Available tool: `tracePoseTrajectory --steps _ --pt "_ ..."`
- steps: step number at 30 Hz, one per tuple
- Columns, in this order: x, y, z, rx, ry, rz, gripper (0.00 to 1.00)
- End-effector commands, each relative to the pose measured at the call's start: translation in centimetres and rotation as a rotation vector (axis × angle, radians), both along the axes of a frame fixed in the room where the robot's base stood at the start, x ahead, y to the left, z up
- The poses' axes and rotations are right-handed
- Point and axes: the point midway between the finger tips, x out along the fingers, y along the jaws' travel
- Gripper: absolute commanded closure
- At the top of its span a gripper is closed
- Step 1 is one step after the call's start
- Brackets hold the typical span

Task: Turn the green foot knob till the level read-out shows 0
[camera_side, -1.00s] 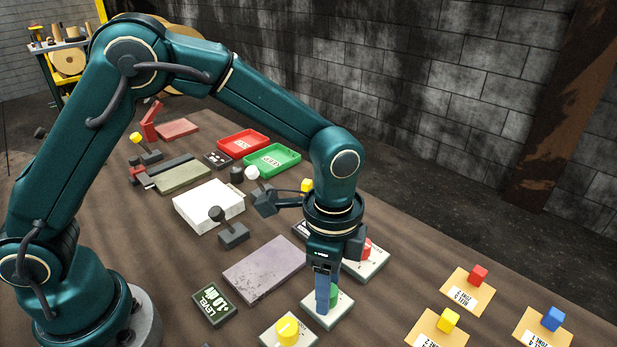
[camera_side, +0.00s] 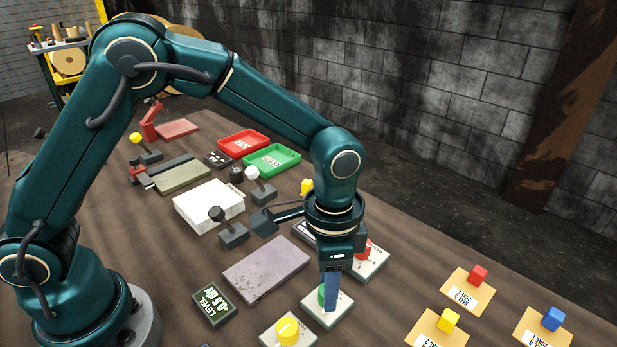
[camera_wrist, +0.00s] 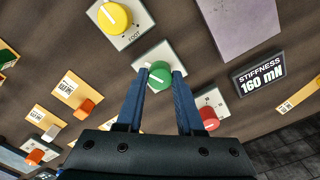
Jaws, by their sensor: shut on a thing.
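The green foot knob (camera_side: 322,295) sits on a pale square plate (camera_side: 342,310), partly hidden by a finger in the side view. In the wrist view the green knob (camera_wrist: 160,77) lies between my blue fingers, its white mark tilted. My gripper (camera_wrist: 162,71) is shut on the knob from above; it also shows in the side view (camera_side: 329,300). The level read-out (camera_side: 214,304) is a dark box at the lower left with pale digits. It seems to read about 05, but the text is small and slanted, and I cannot tell the sign surely.
A yellow knob (camera_side: 287,331) on its own plate stands close to the green one, and a red knob (camera_side: 366,249) sits behind. A grey slab (camera_side: 266,268) lies left of the gripper. Coloured cubes on tan cards stand at the right.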

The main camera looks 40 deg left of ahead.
Motion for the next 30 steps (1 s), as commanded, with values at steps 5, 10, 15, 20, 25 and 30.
tracePoseTrajectory --steps 5,10,15,20,25,30 --pt "0.0 0.0 0.06 0.0 0.0 0.151 1.0" --pt "0.0 0.0 0.07 -0.001 -0.001 0.274 1.0" --pt "-0.01 -0.01 0.07 -0.001 -0.001 0.365 1.0" --pt "-0.01 -0.01 0.08 -0.001 -0.001 0.419 1.0" --pt "-0.01 -0.01 0.08 -0.001 -0.001 0.445 1.0" --pt "-0.01 -0.01 0.08 -0.001 -0.001 0.451 1.0"
